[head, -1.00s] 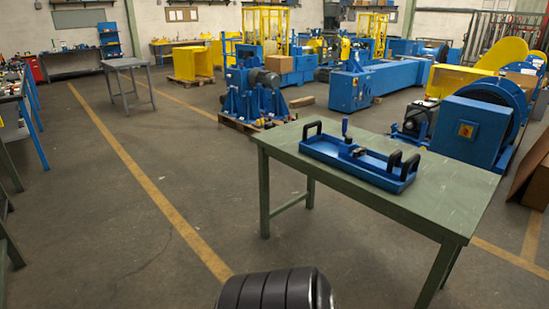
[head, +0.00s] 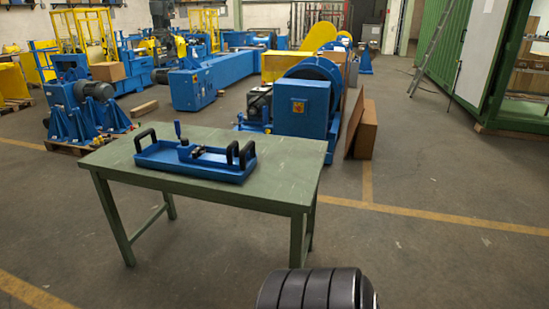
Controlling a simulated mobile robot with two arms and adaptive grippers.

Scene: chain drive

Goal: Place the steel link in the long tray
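The long blue tray (head: 186,172) lies on the green table (head: 285,170). It has black handles at both ends. A few small dark and metallic parts (head: 203,152) sit in or on the tray near its middle, with an upright dark knob (head: 178,129) at the far side. They are too small for me to tell whether one is the steel link. I cannot pick out the steel link anywhere else. Neither of my grippers is in view.
The table's right part is bare. Open concrete floor lies in front and to the right. Blue machinery (head: 303,108) and leaning brown panels (head: 362,130) stand behind the table. A ladder (head: 430,48) leans by a green container (head: 470,50) at right.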

